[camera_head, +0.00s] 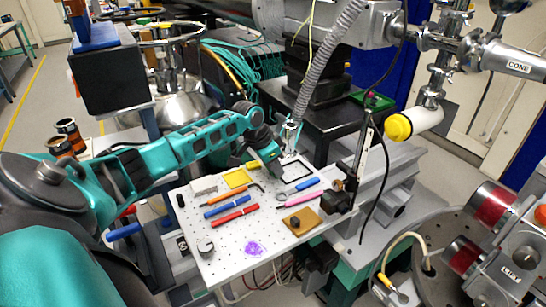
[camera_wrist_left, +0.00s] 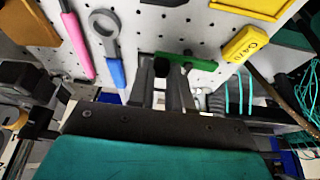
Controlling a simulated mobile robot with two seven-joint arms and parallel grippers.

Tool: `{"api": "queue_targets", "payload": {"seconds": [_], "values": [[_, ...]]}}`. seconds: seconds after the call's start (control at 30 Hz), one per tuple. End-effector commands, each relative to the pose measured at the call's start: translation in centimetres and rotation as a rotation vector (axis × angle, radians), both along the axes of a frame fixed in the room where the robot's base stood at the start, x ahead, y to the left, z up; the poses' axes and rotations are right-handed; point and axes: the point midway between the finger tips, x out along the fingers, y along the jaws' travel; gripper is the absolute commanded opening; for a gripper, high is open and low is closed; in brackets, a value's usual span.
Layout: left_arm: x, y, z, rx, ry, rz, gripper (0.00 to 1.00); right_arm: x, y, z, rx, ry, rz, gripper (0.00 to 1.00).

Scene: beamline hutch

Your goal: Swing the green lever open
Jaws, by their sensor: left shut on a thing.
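The green lever (camera_wrist_left: 203,64) is a short flat bar beside the white perforated plate in the left wrist view. My left gripper (camera_wrist_left: 174,68) is shut on it, with the dark fingertips at its left part, so that stretch is partly hidden. The rest of the bar sticks out to the right of the fingers. In the head view my left gripper (camera_head: 277,172) is at the far edge of the perforated plate (camera_head: 222,248); I cannot make out the lever there. My right gripper is not in view.
Near the gripper are a yellow block (camera_wrist_left: 245,44), a blue-handled ring tool (camera_wrist_left: 113,62) and a pink-handled tool (camera_wrist_left: 76,42). A brown square plate (camera_head: 301,221) and red-, blue- and orange-handled tools lie on the perforated plate. A black post (camera_head: 361,150) stands at its right.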

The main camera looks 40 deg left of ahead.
Motion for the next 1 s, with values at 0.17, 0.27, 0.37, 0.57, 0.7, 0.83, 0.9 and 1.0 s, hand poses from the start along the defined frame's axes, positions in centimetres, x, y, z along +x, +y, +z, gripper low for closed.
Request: {"api": "queue_targets", "payload": {"seconds": [0.17,0.27,0.37,0.57,0.7,0.83,0.9,1.0], "values": [[0.22,-0.14,-0.03,-0.002,-0.002,0.056,0.0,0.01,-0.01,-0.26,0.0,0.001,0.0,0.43],[0.23,-0.12,-0.02,-0.002,-0.002,0.061,0.0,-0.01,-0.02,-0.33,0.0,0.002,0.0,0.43],[0.24,-0.12,-0.02,-0.002,-0.003,0.06,0.0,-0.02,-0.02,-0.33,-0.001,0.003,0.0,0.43],[0.24,-0.12,-0.01,-0.002,-0.002,0.059,0.3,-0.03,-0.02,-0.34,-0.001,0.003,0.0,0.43],[0.23,-0.11,-0.01,-0.002,-0.002,0.059,0.43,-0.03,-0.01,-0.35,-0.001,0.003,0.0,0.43],[0.22,-0.1,-0.01,-0.001,-0.002,0.058,0.45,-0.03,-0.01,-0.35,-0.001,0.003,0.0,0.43],[0.21,-0.09,-0.01,-0.001,-0.002,0.058,0.45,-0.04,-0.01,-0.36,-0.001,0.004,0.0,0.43],[0.15,-0.03,0.18,-0.001,-0.002,0.058,0.45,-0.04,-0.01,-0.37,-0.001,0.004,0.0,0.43]]}}
